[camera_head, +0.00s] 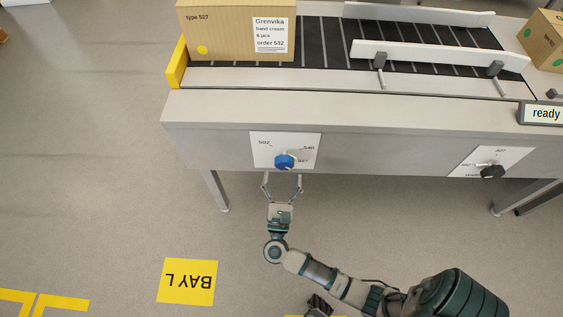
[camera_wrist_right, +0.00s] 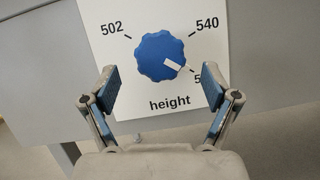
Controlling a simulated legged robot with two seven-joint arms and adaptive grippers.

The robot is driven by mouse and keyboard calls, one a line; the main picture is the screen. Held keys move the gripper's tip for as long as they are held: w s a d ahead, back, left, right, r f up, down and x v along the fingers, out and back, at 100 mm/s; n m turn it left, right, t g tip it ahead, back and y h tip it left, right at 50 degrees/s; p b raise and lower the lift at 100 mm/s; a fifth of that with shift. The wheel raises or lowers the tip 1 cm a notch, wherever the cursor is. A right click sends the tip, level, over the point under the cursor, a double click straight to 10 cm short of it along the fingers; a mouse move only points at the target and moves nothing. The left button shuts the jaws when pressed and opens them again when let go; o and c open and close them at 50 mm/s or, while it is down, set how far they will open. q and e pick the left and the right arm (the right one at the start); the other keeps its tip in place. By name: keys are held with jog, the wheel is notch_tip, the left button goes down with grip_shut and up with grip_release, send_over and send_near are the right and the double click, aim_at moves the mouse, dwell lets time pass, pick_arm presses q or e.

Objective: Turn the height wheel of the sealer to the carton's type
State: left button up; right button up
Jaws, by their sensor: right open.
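The carton (camera_head: 235,35) at the top left is marked type 527. The blue height wheel (camera_head: 284,161) sits on a white plate on the sealer's front. In the right wrist view the wheel (camera_wrist_right: 161,56) has 502 at upper left, 540 at upper right and a third label at lower right, partly hidden by a finger. The wheel's white mark (camera_wrist_right: 173,65) points to the lower right, toward that third label. My right gripper (camera_head: 282,180) is open just in front of the wheel, its fingers (camera_wrist_right: 160,88) apart below and to either side of it. My left gripper is not seen.
A second, black knob (camera_head: 493,171) is on another plate to the right. The sealer's sign (camera_head: 545,113) reads ready. The conveyor (camera_head: 325,45) has white guide rails, and another carton (camera_head: 545,40) stands at the right. The floor around my right arm looks clear.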

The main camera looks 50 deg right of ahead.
aim_at(284, 167)
jog(key=x, duration=0.4)
jog(key=shift+d+f, duration=0.15)
jog(key=shift+d, duration=0.05)
jog(key=shift+w+a+r, duration=0.1)
jog(key=shift+w+r, duration=0.1)
jog(key=shift+r, duration=0.1)
jog(key=shift+a, duration=0.1)
jog(key=shift+d, duration=0.25)
jog(key=c, duration=1.2)
